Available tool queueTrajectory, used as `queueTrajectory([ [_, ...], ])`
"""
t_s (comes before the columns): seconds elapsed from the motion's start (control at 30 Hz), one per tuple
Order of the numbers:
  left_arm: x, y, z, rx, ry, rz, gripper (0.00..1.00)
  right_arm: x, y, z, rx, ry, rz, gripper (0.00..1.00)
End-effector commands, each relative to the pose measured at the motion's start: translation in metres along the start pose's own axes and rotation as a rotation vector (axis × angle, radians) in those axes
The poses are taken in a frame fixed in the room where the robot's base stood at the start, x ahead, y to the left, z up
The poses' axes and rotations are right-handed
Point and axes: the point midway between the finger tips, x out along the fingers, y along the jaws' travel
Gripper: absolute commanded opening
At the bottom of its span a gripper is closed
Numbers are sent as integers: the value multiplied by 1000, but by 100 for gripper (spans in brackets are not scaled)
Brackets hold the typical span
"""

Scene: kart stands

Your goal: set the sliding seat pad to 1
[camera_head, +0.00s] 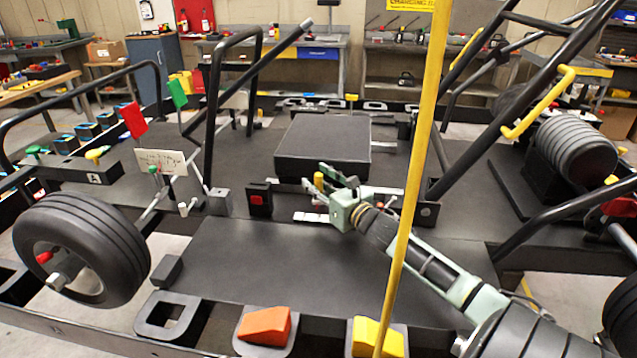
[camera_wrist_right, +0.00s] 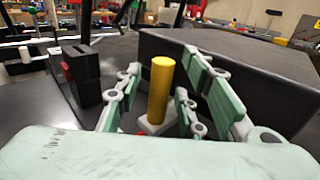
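The seat pad (camera_head: 325,145) is a thick black block on the dark floor panel, in the middle of the head view. Its side fills the right of the right wrist view (camera_wrist_right: 230,75). A yellow upright peg (camera_head: 319,181) stands at its near edge, on a pale foot in the right wrist view (camera_wrist_right: 160,85). My right gripper (camera_head: 330,188) is open, with a finger on either side of the peg; a gap shows on the peg's left. A pale marked strip (camera_head: 311,217) lies just in front; its marks are too small to read. My left gripper is not in view.
A black block with a red patch (camera_head: 259,198) stands left of my gripper. A yellow pole (camera_head: 413,180) crosses the head view in front of my right arm. Black frame tubes (camera_head: 212,110) rise left of the pad. The near floor panel (camera_head: 270,260) is clear.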

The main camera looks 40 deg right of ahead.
Motion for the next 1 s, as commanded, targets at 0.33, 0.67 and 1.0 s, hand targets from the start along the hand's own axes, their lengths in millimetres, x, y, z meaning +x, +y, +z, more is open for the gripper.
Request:
queueTrajectory([
  [0.33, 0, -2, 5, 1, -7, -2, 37, 1, 0, 0, -1, 0, 0, 28],
  [0.67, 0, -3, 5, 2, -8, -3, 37, 0, 0, 0, 0, 0, 0, 0],
  [1.0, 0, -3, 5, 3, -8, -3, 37, 0, 0, 0, 0, 0, 1, 0],
])
